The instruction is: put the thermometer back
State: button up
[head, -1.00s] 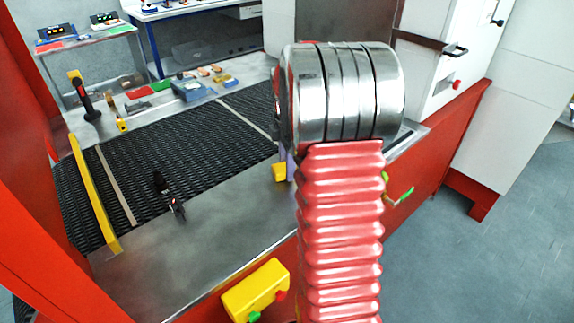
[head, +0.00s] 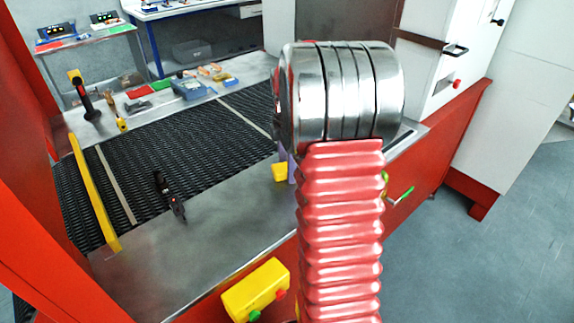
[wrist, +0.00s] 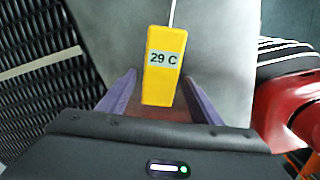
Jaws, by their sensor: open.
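The thermometer (wrist: 163,82) is a yellow block with a "29 C" display and a thin pale probe pointing away, in the middle of the wrist view. My gripper (wrist: 157,76) is open; its purple fingers stand on either side of the block, with visible gaps. I cannot tell whether the block is level with the fingers or below them. In the head view the thermometer (head: 279,172) shows as a small yellow piece beside a purple finger, at the steel ledge. My arm hides most of the gripper there.
A black tool (head: 171,197) lies across the edge of the dark mesh belt (head: 190,145) and the steel ledge (head: 215,205). A yellow button box (head: 257,290) sits on the front edge. Several tools and a blue-grey case (head: 192,88) stand along the far ledge.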

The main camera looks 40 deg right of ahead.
notch_tip(320, 180, up, 12)
dwell(0.6)
dwell(0.4)
jog(key=s+a+r+m+t, duration=0.1)
jog(key=s+a+r+m, duration=0.15)
jog(key=a, duration=0.65)
jog(key=s+a+r+m+t, duration=0.2)
jog(key=s+a+m, duration=0.2)
jog(key=a, duration=0.5)
jog(key=s+a+f+m+t, duration=0.1)
jog(key=s+a+f+m, duration=0.1)
jog(key=s+a, duration=0.3)
jog(key=s+a+f+m+t, duration=0.1)
jog(key=s+a+f+m, duration=0.2)
jog(key=s+a+m, duration=0.2)
jog(key=shift+s+a+t, duration=0.3)
jog(key=shift+s+a, duration=0.25)
jog(key=shift+a, duration=0.45)
jog(key=shift+c, duration=0.3)
